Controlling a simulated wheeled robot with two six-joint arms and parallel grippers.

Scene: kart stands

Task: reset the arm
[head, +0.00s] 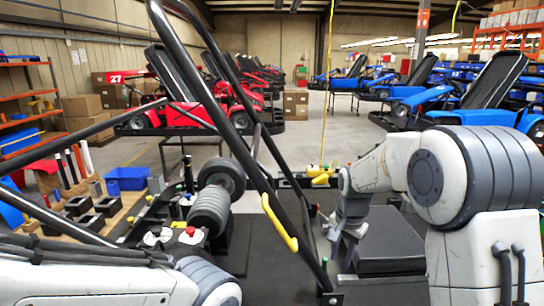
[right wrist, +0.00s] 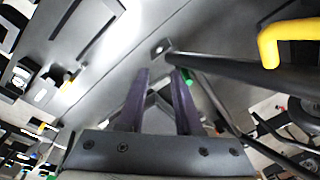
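My right arm comes in from the right in the head view.
Black frame tubes (head: 225,130) with a yellow hook (head: 279,222) cross close in front. A blue bin (head: 127,178) and black holders stand on the wooden bench at left. Red karts (head: 200,105) and blue karts (head: 460,100) stand behind, with open floor between.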

